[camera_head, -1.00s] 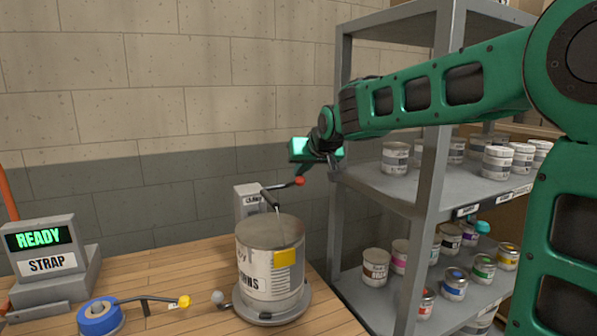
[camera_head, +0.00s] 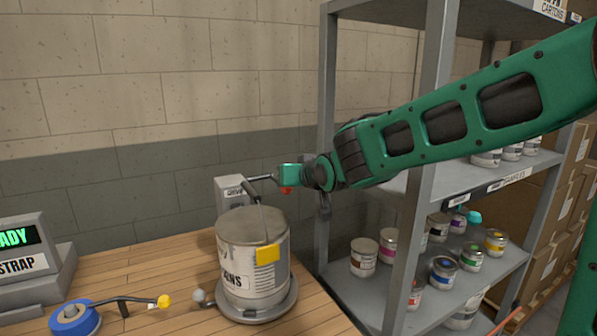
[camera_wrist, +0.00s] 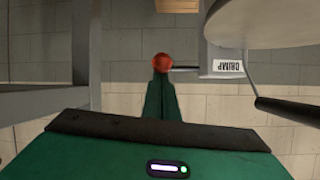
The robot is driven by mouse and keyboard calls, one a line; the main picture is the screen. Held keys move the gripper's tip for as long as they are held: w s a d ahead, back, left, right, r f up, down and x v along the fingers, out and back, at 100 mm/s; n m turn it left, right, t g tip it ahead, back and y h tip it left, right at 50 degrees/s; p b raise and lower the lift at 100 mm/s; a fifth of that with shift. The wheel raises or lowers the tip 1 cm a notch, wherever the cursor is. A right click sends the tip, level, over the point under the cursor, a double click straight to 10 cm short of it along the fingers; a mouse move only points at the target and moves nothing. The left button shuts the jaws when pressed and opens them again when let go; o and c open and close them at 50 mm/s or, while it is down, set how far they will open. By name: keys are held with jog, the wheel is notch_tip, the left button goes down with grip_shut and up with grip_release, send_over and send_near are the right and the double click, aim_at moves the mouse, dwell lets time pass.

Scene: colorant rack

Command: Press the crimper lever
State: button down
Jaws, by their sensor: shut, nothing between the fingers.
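The crimper (camera_head: 231,190) is a grey box behind the can at the back of the workbench. Its dark lever reaches right to a red ball knob (camera_head: 286,190). In the head view my green gripper (camera_head: 289,177) is at the knob and covers part of it. In the wrist view the red knob (camera_wrist: 162,61) sits right at the tip of my shut, empty fingers (camera_wrist: 161,82), with the lever's rod running right to the labelled crimper (camera_wrist: 227,67). Whether the fingertips touch the knob is hard to tell.
A large metal can (camera_head: 252,275) with a yellow label stands on a round base before the crimper, its bail handle raised. A grey shelf rack (camera_head: 424,180) with paint pots stands right. Blue tape roll (camera_head: 73,318) and READY display (camera_head: 22,238) are left.

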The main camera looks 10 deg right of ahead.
aim_at(290, 191)
jog(key=shift+s+d+f, duration=0.1)
jog(key=shift+s+f, duration=0.1)
jog(key=shift+f, duration=0.7)
jog(key=shift+s+d+f, duration=0.1)
jog(key=shift+s+f, duration=0.1)
jog(key=shift+f, duration=0.7)
jog(key=shift+r, duration=0.1)
jog(key=r, duration=0.1)
jog(key=w+r, duration=0.1)
jog(key=r, duration=0.1)
jog(key=w+r, duration=0.1)
jog(key=shift+r, duration=0.15)
jog(key=shift+s+d+r, duration=0.1)
jog(key=shift+s+r, duration=0.15)
jog(key=s+d+r, duration=0.1)
jog(key=s+d, duration=0.1)
jog(key=s, duration=0.7)
jog(key=shift+r, duration=0.1)
